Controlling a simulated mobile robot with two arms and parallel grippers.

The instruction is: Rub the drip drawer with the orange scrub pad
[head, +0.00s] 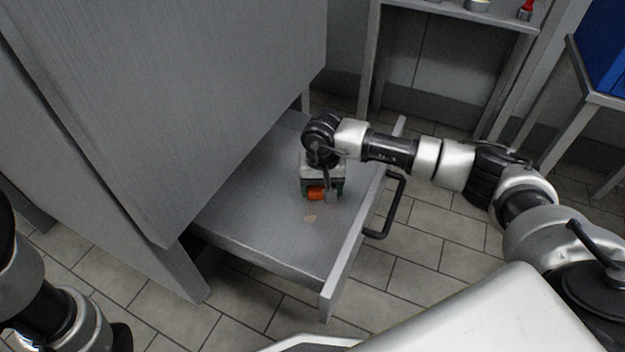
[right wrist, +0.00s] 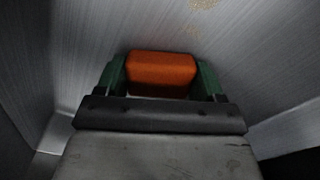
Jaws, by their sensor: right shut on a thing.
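The drip drawer (head: 270,235) is a grey metal tray, pulled out from under the big grey cabinet. A small tan stain (head: 311,219) lies on its floor; a tan patch also shows at the top of the right wrist view (right wrist: 203,4). My right gripper (head: 318,194) is low over the drawer floor, shut on the orange scrub pad (head: 315,193). In the right wrist view the pad (right wrist: 162,74) sits between the two green fingers, close to the metal; whether it touches is unclear. Of my left arm, only links show at the lower left; its gripper is out of view.
A black handle (head: 388,205) is on the drawer's front wall (head: 345,262). The grey cabinet (head: 170,100) overhangs the drawer's back. A shelf unit (head: 460,30) stands behind, with a blue bin (head: 605,45) at the far right. The tiled floor is clear.

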